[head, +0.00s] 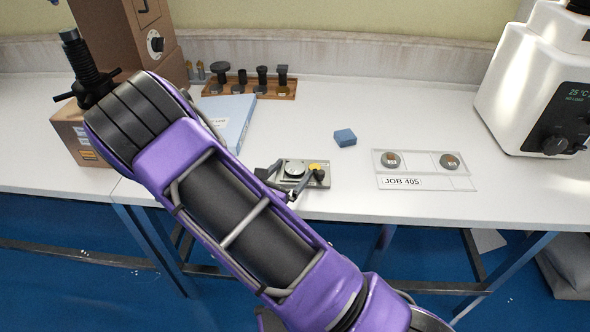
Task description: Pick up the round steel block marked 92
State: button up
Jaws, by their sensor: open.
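A round, silvery disc (294,169), which looks like a steel block, lies on a small grey tray (291,162) near the table's front edge. I cannot read any number on it. My gripper (291,181) shows only in part, as dark pieces beyond the edge of my purple arm. It is open, with a dark piece on each side of the disc's near part. I cannot tell whether it touches the disc or how high it is. My arm hides the rest of the gripper and part of the tray.
A small yellow patch (315,166) shows at the tray's right. A blue block (345,138) and a clear JOB 405 holder (425,183) with two round samples are to the right. A wooden rack (290,87) and blue booklet (232,117) are behind. A white machine (530,85) stands far right.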

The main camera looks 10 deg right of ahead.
grip_shut()
dwell(0.4)
jog(key=shift+r, duration=0.15)
